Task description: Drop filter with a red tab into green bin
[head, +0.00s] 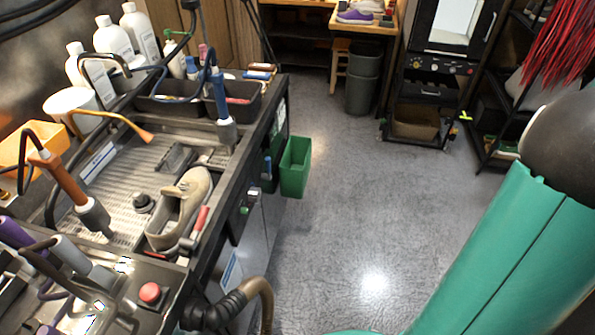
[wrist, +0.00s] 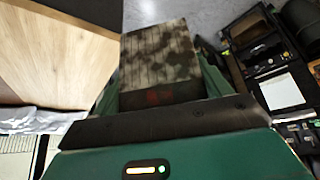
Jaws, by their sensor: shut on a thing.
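A dirty pleated filter (wrist: 160,52), grey-white with dark stains, is in the wrist view. A dull red patch (wrist: 153,97), likely its tab, shows on the dark near edge. My gripper (wrist: 163,78) is shut on the filter, with a green finger on either side of it. The green bin (head: 295,168) hangs on the right side of the cleaning station in the head view, with its open top facing up. My gripper and the filter do not show in the head view. I cannot make out the green bin in the wrist view.
The cleaning station (head: 240,165) carries a beige shoe (head: 182,208), bottles and hanging tools. Right of the bin the grey floor (head: 365,200) is clear. A grey bin (head: 363,80) and black racks stand at the back. A wooden surface (wrist: 65,55) fills the wrist view's upper left.

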